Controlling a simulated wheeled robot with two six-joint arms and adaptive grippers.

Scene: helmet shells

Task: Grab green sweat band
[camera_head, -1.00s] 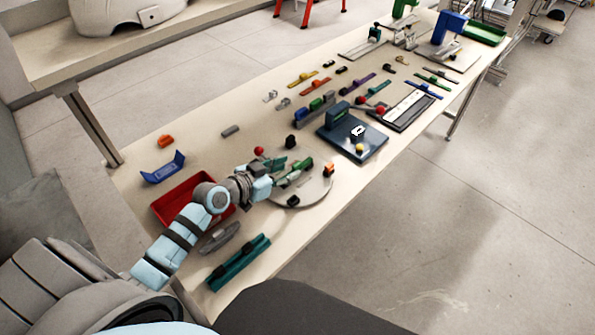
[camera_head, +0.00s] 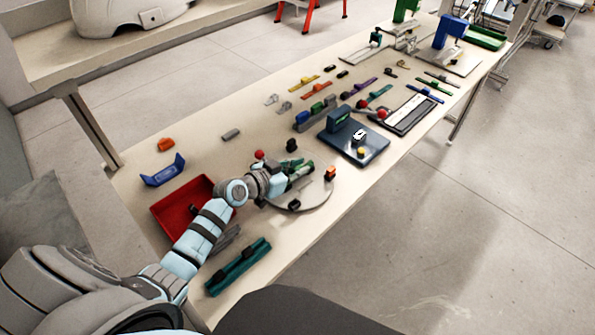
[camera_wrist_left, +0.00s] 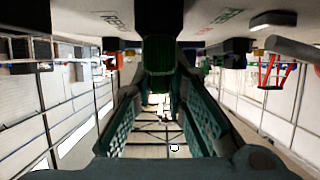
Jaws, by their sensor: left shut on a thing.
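The green sweat band (camera_wrist_left: 158,60) shows as a green piece between my fingers in the left wrist view. In the head view a bit of the green band (camera_head: 309,167) shows at the fingertips, over the round grey disc (camera_head: 318,193); most of it is hidden by the gripper. My left gripper (camera_head: 300,171) is shut on the band, low over the disc. I cannot tell whether the band touches the disc. My right gripper is not in view.
An orange-and-black piece (camera_head: 330,174) and a small black piece (camera_head: 294,205) sit on the disc. A red ball (camera_head: 259,155) and black block (camera_head: 291,145) stand behind. A red tray (camera_head: 165,209) lies left; a dark blue base (camera_head: 370,150) stands right.

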